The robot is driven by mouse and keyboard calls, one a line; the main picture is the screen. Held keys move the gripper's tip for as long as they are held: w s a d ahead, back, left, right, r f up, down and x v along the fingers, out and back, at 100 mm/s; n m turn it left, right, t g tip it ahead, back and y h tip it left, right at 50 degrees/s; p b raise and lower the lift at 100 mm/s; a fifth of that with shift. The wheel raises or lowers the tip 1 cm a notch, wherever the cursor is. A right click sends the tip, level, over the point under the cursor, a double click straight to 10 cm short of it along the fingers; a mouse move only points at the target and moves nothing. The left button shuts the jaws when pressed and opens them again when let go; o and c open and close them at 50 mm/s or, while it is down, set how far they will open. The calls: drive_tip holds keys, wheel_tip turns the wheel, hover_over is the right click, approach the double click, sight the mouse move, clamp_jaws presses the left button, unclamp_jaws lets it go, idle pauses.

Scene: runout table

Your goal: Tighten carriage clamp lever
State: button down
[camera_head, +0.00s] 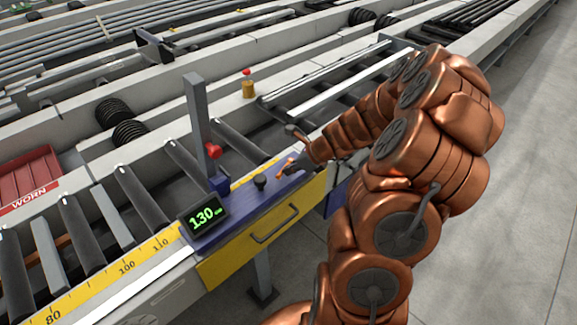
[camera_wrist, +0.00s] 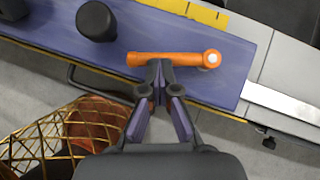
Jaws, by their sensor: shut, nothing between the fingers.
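The orange clamp lever (camera_wrist: 180,58) lies across the blue carriage plate (camera_wrist: 60,25) in the wrist view. Its round pivot with a pale centre is at its right end, and its free end points left. My gripper (camera_wrist: 160,72) is shut and empty, with its fingertips at the lever's lower edge, left of its middle. I cannot tell whether they touch it. In the head view the lever (camera_head: 284,171) is small and partly hidden by my gripper (camera_head: 296,160), on the carriage near its far right end.
A black knob (camera_head: 260,181) stands left of the lever. A display (camera_head: 204,215) reads 130. A grey post (camera_head: 197,110) carries a red knob (camera_head: 214,152). A yellow front panel (camera_head: 255,240) has a handle.

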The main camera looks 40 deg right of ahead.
drive_tip(key=shift+w+a+p, duration=0.5)
drive_tip(key=shift+a+p, duration=0.1)
drive_tip(key=shift+a, duration=0.15)
drive_tip(key=shift+w+f, duration=0.1)
idle(0.3)
drive_tip(key=shift+s, duration=0.25)
drive_tip(key=s+d+r+b, duration=0.1)
drive_tip(key=s+d+r, duration=0.1)
drive_tip(key=s+r, duration=0.6)
drive_tip(key=shift+s+r, duration=0.3)
drive_tip(key=shift+s, duration=0.45)
drive_tip(key=shift+d, duration=0.1)
